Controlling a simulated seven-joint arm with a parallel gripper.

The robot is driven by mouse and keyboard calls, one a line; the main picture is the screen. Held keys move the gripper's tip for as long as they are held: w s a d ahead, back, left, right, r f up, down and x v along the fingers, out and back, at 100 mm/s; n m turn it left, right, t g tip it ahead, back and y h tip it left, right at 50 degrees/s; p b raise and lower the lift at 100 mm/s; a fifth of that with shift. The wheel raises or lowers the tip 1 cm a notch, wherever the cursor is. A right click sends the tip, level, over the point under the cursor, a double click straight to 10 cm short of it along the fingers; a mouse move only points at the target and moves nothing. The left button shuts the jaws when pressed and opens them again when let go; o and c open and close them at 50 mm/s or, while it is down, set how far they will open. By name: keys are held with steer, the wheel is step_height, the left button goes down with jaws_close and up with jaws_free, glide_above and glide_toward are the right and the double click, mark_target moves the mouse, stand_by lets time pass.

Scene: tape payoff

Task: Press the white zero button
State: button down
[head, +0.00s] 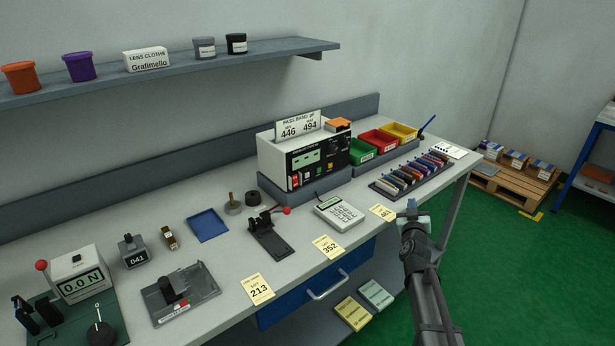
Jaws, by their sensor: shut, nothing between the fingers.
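A white-and-black instrument (303,152) stands on a grey riser near the middle of the bench, with a small lit display and a row of small red, white and other buttons on its front. A small white button (307,179) shows low on that front; its label is too small to read. A gauge (78,281) reading 0.0 N stands at the far left; I cannot make out a zero button on it. My gripper (412,206) is at the bench's front edge on the right, to the right of and apart from the instrument. It is shut and empty.
A keypad (340,212), a red-handled lever tool (268,236) and yellow lot cards (382,212) lie between the instrument and the front edge. A rack of coloured pieces (412,174) and coloured bins (378,142) stand right. A shelf (180,66) overhangs the back left.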

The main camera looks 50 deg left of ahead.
mark_target(307, 175)
steer(key=s+a+r+m+t+y, duration=0.2)
steer(key=s+a+r+m, duration=0.1)
steer(key=s+a+r, duration=0.8)
steer(key=s+f+m, duration=0.1)
steer(key=s+m, duration=0.1)
steer(key=s, duration=0.1)
steer(key=s+a+f+m+g, duration=0.1)
steer(key=s, duration=0.2)
steer(key=s+a+f+m+g, duration=0.1)
steer(key=s+m, duration=0.1)
steer(key=s, duration=0.2)
steer(key=shift+a+f+m, duration=0.15)
steer(key=shift+f+m, duration=0.15)
steer(key=shift+f, duration=0.05)
steer(key=shift+s+f+m+g, duration=0.3)
steer(key=shift+s+f, duration=0.2)
steer(key=shift+a, duration=0.15)
steer(key=shift+a, duration=4.35)
steer(key=shift+a, duration=0.2)
